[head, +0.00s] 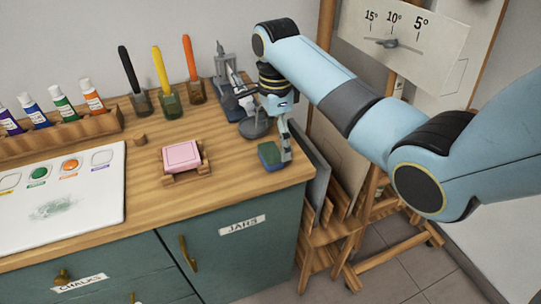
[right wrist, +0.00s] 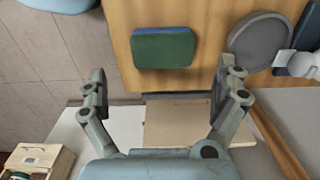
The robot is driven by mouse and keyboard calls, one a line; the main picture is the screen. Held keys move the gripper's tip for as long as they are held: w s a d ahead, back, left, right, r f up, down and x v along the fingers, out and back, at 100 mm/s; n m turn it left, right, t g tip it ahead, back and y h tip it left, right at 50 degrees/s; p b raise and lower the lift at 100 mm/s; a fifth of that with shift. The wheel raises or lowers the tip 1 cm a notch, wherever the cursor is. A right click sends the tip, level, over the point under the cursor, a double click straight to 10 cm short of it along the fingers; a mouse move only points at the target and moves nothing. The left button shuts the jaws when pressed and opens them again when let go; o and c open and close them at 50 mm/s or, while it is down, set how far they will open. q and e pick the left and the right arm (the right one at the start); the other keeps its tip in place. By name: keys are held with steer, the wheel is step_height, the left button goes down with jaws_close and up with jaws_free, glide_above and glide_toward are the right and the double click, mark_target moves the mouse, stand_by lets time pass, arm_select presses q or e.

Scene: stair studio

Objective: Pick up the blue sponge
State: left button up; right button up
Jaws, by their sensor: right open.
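The blue sponge (head: 269,155) lies near the right front corner of the wooden counter, with a green top layer and a blue side. In the right wrist view the sponge (right wrist: 163,48) lies flat, ahead of the fingers and roughly midway between them. My right gripper (head: 285,140) is at the right side of the sponge in the head view, pointing down. In the right wrist view the gripper (right wrist: 160,82) has its two fingers wide apart with nothing between them. My left gripper is not in view.
A round grey base (right wrist: 260,42) stands close beside the sponge. A pink block (head: 182,156) sits on a wooden holder to the left. Brush jars (head: 170,103) and a paint tube rack (head: 60,133) stand farther back. The counter's right edge is near, with boards beyond it.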

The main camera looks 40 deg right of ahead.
mark_target(275, 150)
steer(key=f, duration=0.5)
steer(key=shift+w+d, duration=0.15)
steer(key=shift+d, duration=0.1)
steer(key=c, duration=0.8)
steer(key=shift+c, duration=0.3)
steer(key=shift+r, duration=0.2)
steer(key=shift+r, duration=0.3)
steer(key=r, duration=0.3)
steer(key=shift+s+d+r, duration=0.25)
steer(key=shift+s+r, duration=0.1)
steer(key=shift+s, duration=0.05)
steer(key=s+d+r, duration=0.2)
steer(key=s+r, duration=0.1)
steer(key=s, duration=0.2)
steer(key=s+d+r+p, duration=0.1)
steer(key=s+d+r, duration=0.1)
steer(key=s+r, duration=0.1)
steer(key=shift+s+d+r, duration=0.25)
steer(key=shift+s+d, duration=0.1)
steer(key=shift+s, duration=0.55)
steer(key=shift+o, duration=0.2)
steer(key=c, duration=0.3)
